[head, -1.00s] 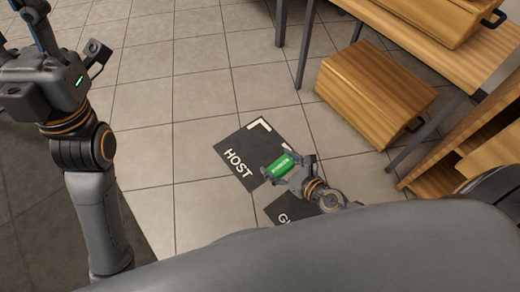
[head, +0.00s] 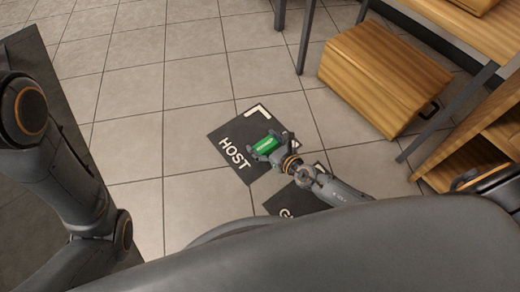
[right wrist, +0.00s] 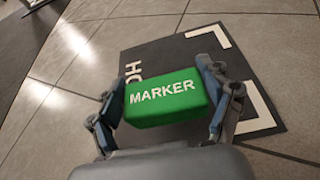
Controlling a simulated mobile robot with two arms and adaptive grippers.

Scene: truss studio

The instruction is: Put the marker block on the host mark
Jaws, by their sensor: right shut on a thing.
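The green marker block (head: 266,144), lettered MARKER, is held in my right gripper (head: 267,150). In the right wrist view the block (right wrist: 166,97) sits between the two fingers, one at each end. The host mark (head: 238,122) is a dark floor square with white HOST lettering and a white corner bracket. The block is over this mark and hides part of it. The mark also shows behind the block in the right wrist view (right wrist: 165,58). I cannot tell the exact height of the block above the floor. My left gripper is out of view.
A second dark mark (head: 284,205) starting with G lies nearer me, partly covered by my right arm. A wooden box (head: 385,75) stands on the floor at right, by a wooden table (head: 470,35) and a shelf unit (head: 465,160). Tiled floor (head: 150,130) left of the host mark is clear.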

